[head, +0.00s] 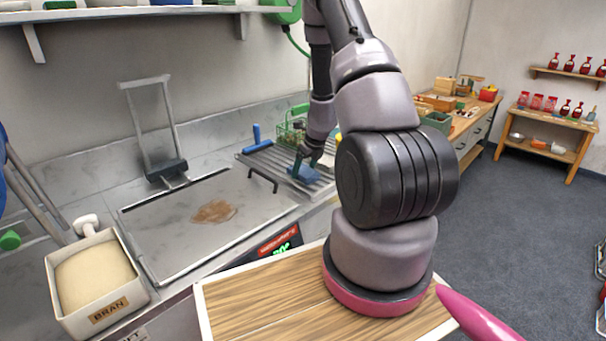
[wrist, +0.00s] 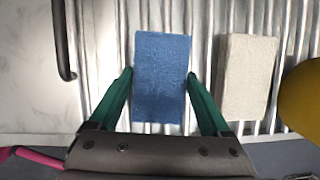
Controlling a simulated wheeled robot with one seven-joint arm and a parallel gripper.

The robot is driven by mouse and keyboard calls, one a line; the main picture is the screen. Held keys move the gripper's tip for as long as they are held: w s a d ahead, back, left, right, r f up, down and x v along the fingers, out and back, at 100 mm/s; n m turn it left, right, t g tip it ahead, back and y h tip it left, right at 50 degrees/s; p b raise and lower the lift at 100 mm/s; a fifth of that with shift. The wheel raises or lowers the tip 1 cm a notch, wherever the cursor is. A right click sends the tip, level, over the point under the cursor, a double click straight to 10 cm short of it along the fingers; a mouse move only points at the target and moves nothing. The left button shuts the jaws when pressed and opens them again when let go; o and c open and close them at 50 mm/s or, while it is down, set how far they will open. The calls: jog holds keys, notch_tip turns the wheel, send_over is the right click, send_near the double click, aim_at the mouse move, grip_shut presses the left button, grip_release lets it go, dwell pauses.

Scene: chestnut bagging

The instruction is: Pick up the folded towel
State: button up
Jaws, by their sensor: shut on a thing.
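The folded towel (wrist: 161,78) is a blue rectangle over the ribbed metal rack in the wrist view. My gripper (wrist: 160,76) has its two green fingers against the towel's left and right sides and is shut on it. In the head view the blue towel (head: 303,173) shows at the end of my arm, just below my gripper (head: 308,165). I cannot tell whether the towel still touches the rack.
A cream block (wrist: 247,76) lies right of the towel, with a yellow thing (wrist: 302,97) beyond it. The ribbed rack (head: 262,160) bears a green wire basket (head: 289,133) and a blue-handled tool (head: 257,136). A stained metal plate (head: 170,240) and a bran bin (head: 140,296) are left.

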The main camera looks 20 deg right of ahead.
aim_at(304, 170)
notch_tip(304, 170, up, 10)
dwell(0.7)
